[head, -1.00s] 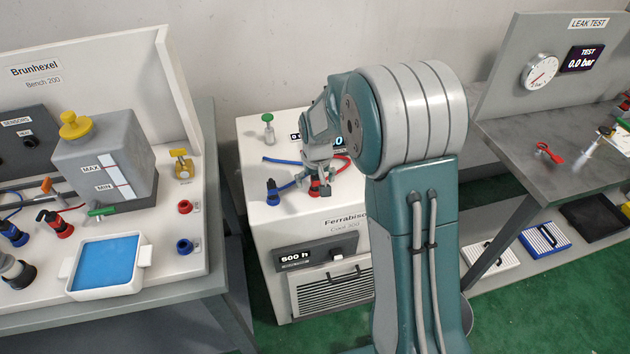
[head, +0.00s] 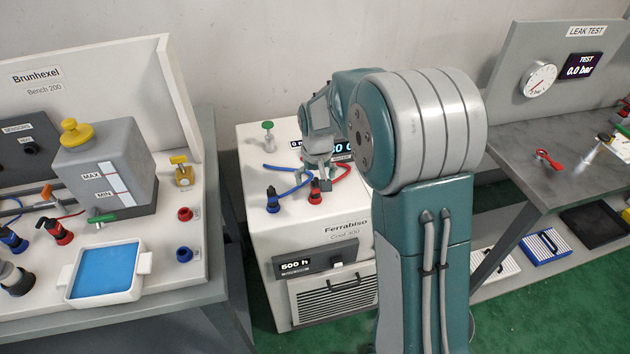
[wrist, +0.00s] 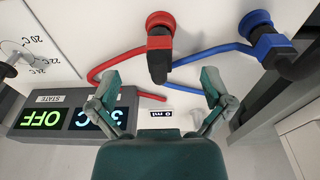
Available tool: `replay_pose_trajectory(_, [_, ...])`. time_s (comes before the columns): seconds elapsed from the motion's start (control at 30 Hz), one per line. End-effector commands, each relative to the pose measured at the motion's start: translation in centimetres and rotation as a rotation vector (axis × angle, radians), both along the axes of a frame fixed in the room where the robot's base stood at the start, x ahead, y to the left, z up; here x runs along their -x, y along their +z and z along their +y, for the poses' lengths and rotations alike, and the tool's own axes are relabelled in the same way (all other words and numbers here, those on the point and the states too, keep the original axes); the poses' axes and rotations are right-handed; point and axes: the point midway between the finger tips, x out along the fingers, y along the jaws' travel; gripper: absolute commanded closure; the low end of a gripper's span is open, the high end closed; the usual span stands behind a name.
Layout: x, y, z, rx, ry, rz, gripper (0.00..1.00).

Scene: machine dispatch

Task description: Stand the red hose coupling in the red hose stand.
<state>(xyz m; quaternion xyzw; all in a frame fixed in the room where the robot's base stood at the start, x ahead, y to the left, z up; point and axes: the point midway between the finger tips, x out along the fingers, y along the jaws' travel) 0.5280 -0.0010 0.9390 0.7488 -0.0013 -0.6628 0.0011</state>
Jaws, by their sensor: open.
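A red hose coupling (head: 316,197) with a dark upper body stands upright on top of the white Ferrabiso cooler, with a red hose leaving it. In the wrist view its dark body (wrist: 159,62) and red round end (wrist: 160,21) show just beyond my fingertips. A red ring holder (head: 185,213) sits on the Brunhexel bench.
A blue coupling (head: 272,203) with a blue hose stands left of the red one.

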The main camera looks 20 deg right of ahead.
Motion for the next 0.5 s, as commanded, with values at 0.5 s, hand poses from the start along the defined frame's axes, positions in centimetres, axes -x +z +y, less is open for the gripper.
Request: replay_pose_trajectory(0.5, [0.0,2.0,0.0,0.000,0.000,-0.001,0.00])
